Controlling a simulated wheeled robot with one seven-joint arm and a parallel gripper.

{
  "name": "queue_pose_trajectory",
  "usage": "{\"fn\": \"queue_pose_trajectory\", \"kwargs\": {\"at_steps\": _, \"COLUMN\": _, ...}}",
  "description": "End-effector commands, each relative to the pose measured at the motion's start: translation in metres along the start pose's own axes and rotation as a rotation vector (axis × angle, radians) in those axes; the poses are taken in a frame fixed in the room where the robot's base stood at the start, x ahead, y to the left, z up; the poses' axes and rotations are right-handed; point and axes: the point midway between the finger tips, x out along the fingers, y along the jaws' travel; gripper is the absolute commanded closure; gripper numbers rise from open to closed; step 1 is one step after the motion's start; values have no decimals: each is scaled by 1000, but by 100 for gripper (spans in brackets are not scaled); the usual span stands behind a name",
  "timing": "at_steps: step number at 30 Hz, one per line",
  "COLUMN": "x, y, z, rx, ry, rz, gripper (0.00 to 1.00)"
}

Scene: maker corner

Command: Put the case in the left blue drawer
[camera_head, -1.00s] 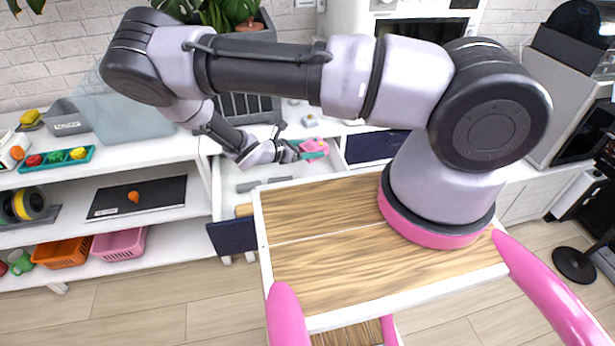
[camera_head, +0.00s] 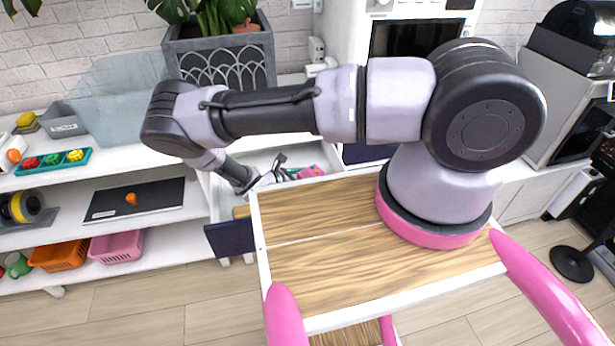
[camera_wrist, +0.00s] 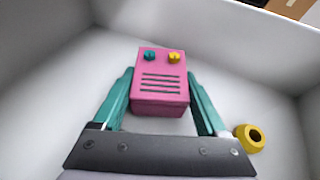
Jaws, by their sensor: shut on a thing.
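The case (camera_wrist: 160,80) is a pink box with a teal knob, a yellow knob and dark slots. In the wrist view my gripper (camera_wrist: 160,92) has its teal fingers closed on its two sides. The case is low inside a pulled-out white drawer (camera_wrist: 50,90); I cannot tell whether it touches the floor. In the head view this drawer has a dark blue front (camera_head: 230,237) and is the left one. The case shows there (camera_head: 311,171) in part, beyond my wooden top.
A yellow ring (camera_wrist: 249,138) lies in the drawer beside my right finger. A second dark blue drawer front (camera_head: 368,152) is to the right. Shelves at left hold a teal tray (camera_head: 52,161), an orange basket (camera_head: 58,254) and a pink basket (camera_head: 118,246). A planter (camera_head: 222,55) stands behind.

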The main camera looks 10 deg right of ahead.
Motion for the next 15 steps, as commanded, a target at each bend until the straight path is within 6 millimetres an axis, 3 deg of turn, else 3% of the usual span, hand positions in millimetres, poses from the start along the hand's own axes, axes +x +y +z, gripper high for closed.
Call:
{"fn": "queue_pose_trajectory", "kwargs": {"at_steps": 4, "x": 1, "y": 0, "z": -3, "rx": 0, "ry": -1, "rz": 0, "gripper": 86}}
{"fn": "queue_pose_trajectory", "kwargs": {"at_steps": 5, "x": 1, "y": 0, "z": -2, "rx": 0, "ry": 0, "rz": 0, "gripper": 14}}
{"fn": "queue_pose_trajectory", "kwargs": {"at_steps": 6, "x": 1, "y": 0, "z": -2, "rx": 0, "ry": 0, "rz": 0, "gripper": 0}}
{"fn": "queue_pose_trajectory", "kwargs": {"at_steps": 15, "x": 0, "y": 0, "z": 0, "rx": 0, "ry": 0, "rz": 0, "gripper": 0}}
